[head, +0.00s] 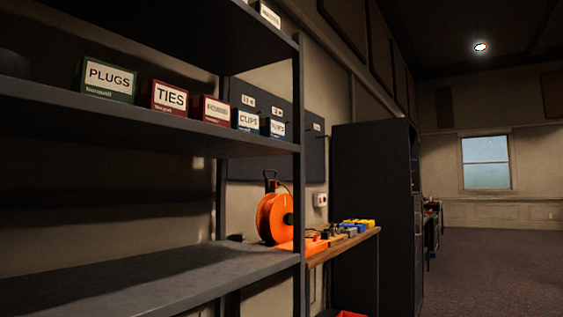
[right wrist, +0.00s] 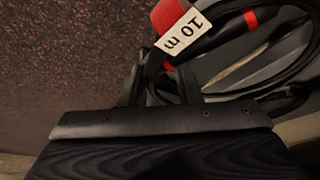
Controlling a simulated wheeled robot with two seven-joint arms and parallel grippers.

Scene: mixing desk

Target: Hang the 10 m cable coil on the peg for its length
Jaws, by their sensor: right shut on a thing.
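In the right wrist view, a black cable coil (right wrist: 232,80) with red bands carries a white tag (right wrist: 181,30) reading "10 m". My right gripper (right wrist: 158,85) is shut on the coil at its near left side. The right edge of the picture cuts off part of the coil. In the head view, a dark wall panel (head: 305,150) hangs behind the shelf rack, with small white labels along its upper part. The labels are too small to read surely, and the shelf post and boxes hide part of the panel. Neither gripper shows in the head view.
A grey shelf rack (head: 200,265) fills the left, with labelled boxes such as the green PLUGS box (head: 106,78) on it. An orange cable reel (head: 274,217) stands on a wooden bench (head: 345,243) behind the rack post. A dark cabinet (head: 370,180) stands beyond. Open carpet (head: 490,265) lies right.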

